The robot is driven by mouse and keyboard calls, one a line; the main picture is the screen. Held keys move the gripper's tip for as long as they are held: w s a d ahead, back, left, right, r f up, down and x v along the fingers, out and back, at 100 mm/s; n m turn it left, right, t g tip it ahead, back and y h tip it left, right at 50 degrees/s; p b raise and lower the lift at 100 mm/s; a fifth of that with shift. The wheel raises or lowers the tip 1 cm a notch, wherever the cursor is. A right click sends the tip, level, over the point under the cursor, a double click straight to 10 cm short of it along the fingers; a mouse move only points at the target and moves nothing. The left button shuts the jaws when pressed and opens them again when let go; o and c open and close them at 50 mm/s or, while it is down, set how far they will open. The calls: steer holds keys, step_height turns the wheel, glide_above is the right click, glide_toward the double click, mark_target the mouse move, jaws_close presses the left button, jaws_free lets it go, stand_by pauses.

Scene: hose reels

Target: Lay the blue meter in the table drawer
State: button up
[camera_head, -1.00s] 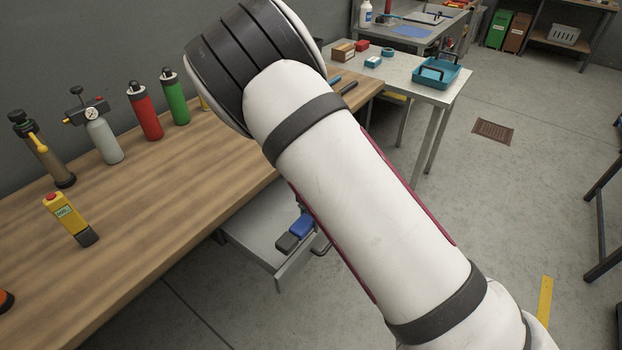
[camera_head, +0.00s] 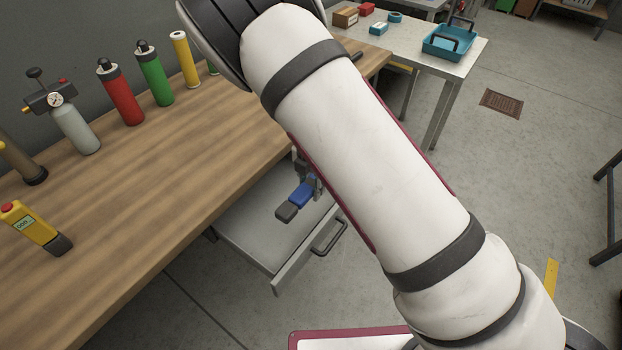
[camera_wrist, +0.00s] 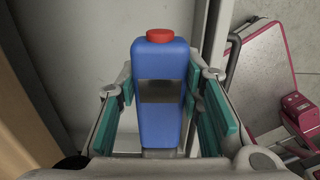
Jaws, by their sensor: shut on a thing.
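The blue meter (camera_head: 301,195) has a dark end and hangs over the open table drawer (camera_head: 246,239). In the wrist view the blue meter (camera_wrist: 160,122) shows a red knob and a dark panel. My gripper (camera_wrist: 160,105) is shut on it, with teal pads at both sides. In the head view only a little of my gripper (camera_head: 313,182) shows; my arm hides the rest. The grey drawer is pulled out from under the wooden table, and its visible floor is bare. I cannot tell whether the meter touches it.
On the wooden table (camera_head: 150,190) stand a yellow meter (camera_head: 32,226), a grey cylinder with a gauge (camera_head: 75,128), and red (camera_head: 121,95), green (camera_head: 154,77) and yellow (camera_head: 185,60) cylinders. The drawer handle (camera_head: 330,238) projects at the front. A side table holds a blue basket (camera_head: 448,43).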

step_height(320, 180, down, 4)
steer(key=b, duration=0.2)
steer(key=shift+w+f+b, duration=0.1)
steer(key=shift+b, duration=0.25)
steer(key=shift+f+b, duration=0.45)
steer(key=shift+f, duration=1.4)
steer(key=o, duration=1.3)
step_height(320, 180, up, 12)
